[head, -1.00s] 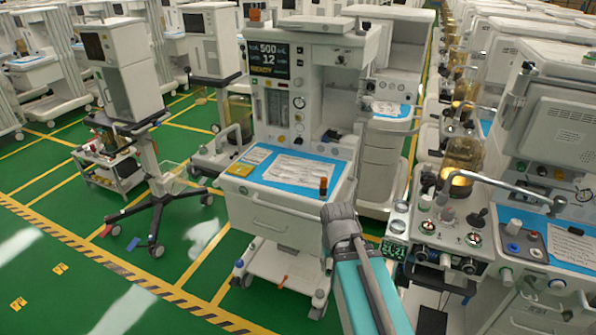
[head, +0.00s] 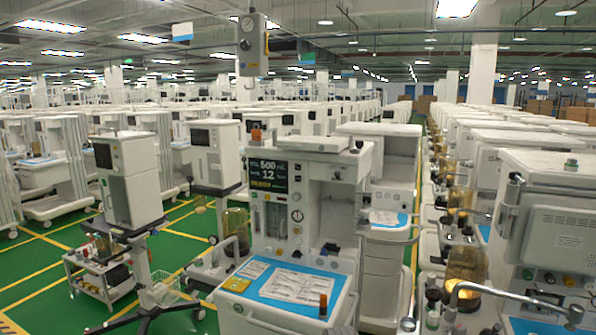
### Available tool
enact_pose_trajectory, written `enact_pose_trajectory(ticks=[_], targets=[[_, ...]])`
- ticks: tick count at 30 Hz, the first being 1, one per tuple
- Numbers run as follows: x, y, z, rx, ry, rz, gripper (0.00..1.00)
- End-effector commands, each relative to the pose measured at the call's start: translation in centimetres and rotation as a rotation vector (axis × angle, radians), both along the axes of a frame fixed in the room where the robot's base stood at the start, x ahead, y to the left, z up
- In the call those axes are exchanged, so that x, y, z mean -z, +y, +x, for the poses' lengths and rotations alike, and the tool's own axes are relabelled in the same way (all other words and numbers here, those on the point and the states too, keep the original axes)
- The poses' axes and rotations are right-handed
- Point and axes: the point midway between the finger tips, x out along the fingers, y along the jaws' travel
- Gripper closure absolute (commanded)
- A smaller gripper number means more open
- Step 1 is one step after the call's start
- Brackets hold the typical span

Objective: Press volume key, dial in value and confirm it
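The anaesthesia cart (head: 330,195) stands in the middle of the head view, upright and facing me. Its dark display (head: 267,172) shows 500 on the upper line and 12 below, with a yellow word under them that is hard to read. A round dial (head: 297,215) sits on the panel to the lower right of the display. Small marks beside the display could be keys, but they are too small to tell which is the volume key. My gripper is not in view.
The cart's blue-covered worktop (head: 315,282) carries papers and a small amber bottle (head: 323,303). Another machine on a wheeled stand (head: 130,185) is at left. Rows of machines (head: 550,215) crowd the right. Green floor (head: 45,265) shows at the lower left.

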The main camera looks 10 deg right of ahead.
Motion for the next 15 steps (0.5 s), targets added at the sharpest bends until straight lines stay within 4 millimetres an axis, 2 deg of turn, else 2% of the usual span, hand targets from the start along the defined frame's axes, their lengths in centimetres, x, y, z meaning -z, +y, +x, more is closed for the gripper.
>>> enact_pose_trajectory(ticks=[9,15], targets=[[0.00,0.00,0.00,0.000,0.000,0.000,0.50],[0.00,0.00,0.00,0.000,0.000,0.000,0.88]])
